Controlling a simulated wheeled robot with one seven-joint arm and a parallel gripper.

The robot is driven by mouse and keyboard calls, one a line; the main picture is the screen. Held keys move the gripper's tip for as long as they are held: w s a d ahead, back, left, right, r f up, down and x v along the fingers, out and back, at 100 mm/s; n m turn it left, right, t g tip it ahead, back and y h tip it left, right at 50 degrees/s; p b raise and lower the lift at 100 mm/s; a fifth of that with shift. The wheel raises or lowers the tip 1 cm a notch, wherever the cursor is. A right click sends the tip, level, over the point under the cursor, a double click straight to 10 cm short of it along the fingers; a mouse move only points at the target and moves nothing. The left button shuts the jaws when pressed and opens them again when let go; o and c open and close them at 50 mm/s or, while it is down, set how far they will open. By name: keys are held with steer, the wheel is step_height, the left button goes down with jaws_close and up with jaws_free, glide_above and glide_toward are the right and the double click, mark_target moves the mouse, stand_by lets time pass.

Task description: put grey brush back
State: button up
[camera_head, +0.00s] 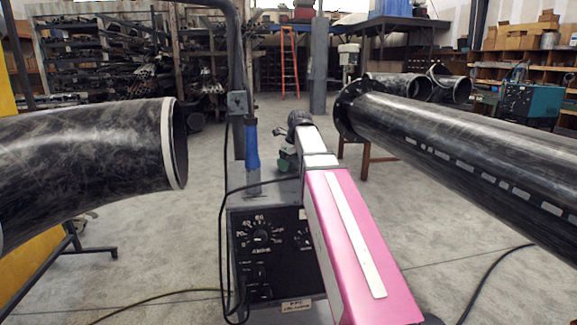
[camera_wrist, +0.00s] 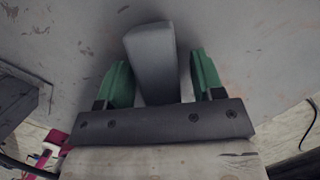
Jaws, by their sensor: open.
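My gripper (camera_wrist: 161,85) has two green fingers and is open. A grey block-like thing (camera_wrist: 152,52), which looks like the grey brush, lies between the fingers in the wrist view. There is a small gap to the right finger; whether the left finger touches it I cannot tell. Its lower end is hidden behind the gripper's dark palm. In the head view my gripper (camera_head: 287,160) is small, low over the grey top of the machine; the grey brush cannot be made out clearly there.
A machine with a dial panel (camera_head: 265,245) stands ahead; a blue-handled thing (camera_head: 252,145) is upright by its post. Large black pipes flank it at left (camera_head: 90,150) and right (camera_head: 460,155). Cables (camera_head: 225,220) hang in front. An orange ladder (camera_head: 289,62) stands far behind.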

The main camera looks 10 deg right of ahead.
mark_target(295, 161)
steer(key=v, duration=1.1)
steer(key=shift+r, duration=0.3)
steer(key=shift+s, duration=0.1)
stand_by(1.9)
